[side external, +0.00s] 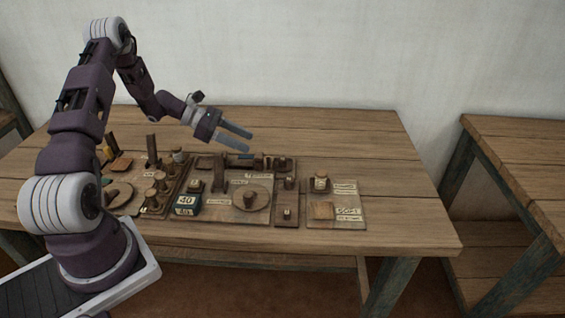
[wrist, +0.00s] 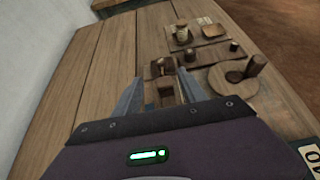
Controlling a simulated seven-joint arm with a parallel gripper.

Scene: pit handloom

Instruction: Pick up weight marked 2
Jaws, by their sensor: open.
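Several small weights stand on wooden boards on the table, but I can read no mark 2 on any of them. In the side external view there is a pale-banded weight (side external: 321,183) on the right board, a small dark weight (side external: 290,183) on the narrow board, and knobbed cylinders (side external: 151,197) at the left. My gripper (side external: 250,143) is open and empty, held above the back of the boards with its fingers pointing right. In the wrist view my gripper (wrist: 160,76) has its fingers apart, with a wooden block (wrist: 165,94) seen between them. The pale-banded weight (wrist: 183,34) shows beyond.
A dark block marked 40 (side external: 186,204) stands at the front of the boards. A round wooden disc with a peg (side external: 260,193) lies on the middle board. The table's right side (side external: 400,180) is clear, and another table (side external: 520,145) stands farther right.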

